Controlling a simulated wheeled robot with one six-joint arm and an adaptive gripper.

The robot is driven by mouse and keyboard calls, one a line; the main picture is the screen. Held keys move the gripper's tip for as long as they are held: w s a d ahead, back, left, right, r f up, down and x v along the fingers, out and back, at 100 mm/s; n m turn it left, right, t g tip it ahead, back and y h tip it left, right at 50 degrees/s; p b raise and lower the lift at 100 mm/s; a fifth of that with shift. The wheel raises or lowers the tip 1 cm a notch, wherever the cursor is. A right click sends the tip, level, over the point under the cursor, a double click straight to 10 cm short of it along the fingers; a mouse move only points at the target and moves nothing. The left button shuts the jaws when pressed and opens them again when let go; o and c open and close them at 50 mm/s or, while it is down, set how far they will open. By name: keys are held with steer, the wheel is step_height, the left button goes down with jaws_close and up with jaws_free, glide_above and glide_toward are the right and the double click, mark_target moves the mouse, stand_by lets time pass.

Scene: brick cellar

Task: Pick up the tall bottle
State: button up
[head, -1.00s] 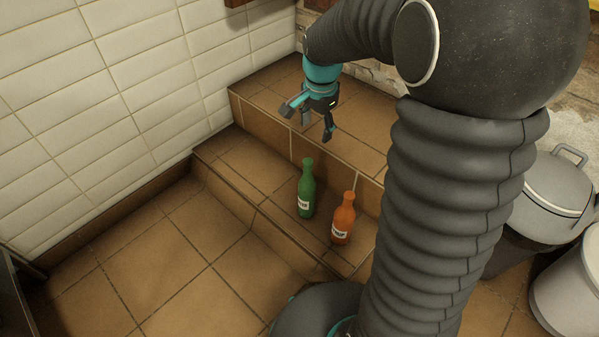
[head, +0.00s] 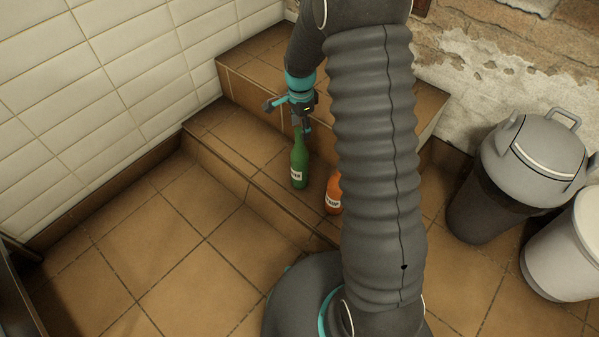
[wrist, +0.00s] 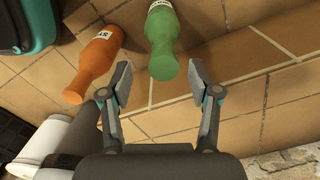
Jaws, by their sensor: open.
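A green bottle (head: 299,165) with a white label stands upright on the lower tiled step. An orange bottle (head: 333,194) with a white label stands to its right, partly hidden behind my arm; the green one looks the taller. My gripper (head: 290,110) is open, just above and behind the green bottle's neck. In the wrist view the green bottle (wrist: 161,42) lies ahead of and between my two open fingers (wrist: 160,85), and the orange bottle (wrist: 95,62) is to the left, beyond the left finger. Nothing is held.
The steps (head: 232,150) meet a white tiled wall (head: 90,90) at left. A higher step (head: 250,75) rises behind the bottles. Grey lidded bins (head: 540,150) stand at right. The tiled floor (head: 150,245) at front left is clear.

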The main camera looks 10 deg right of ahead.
mark_target(300, 139)
steer(key=shift+w+f, duration=0.2)
steer(key=shift+f, duration=2.85)
jaws_close()
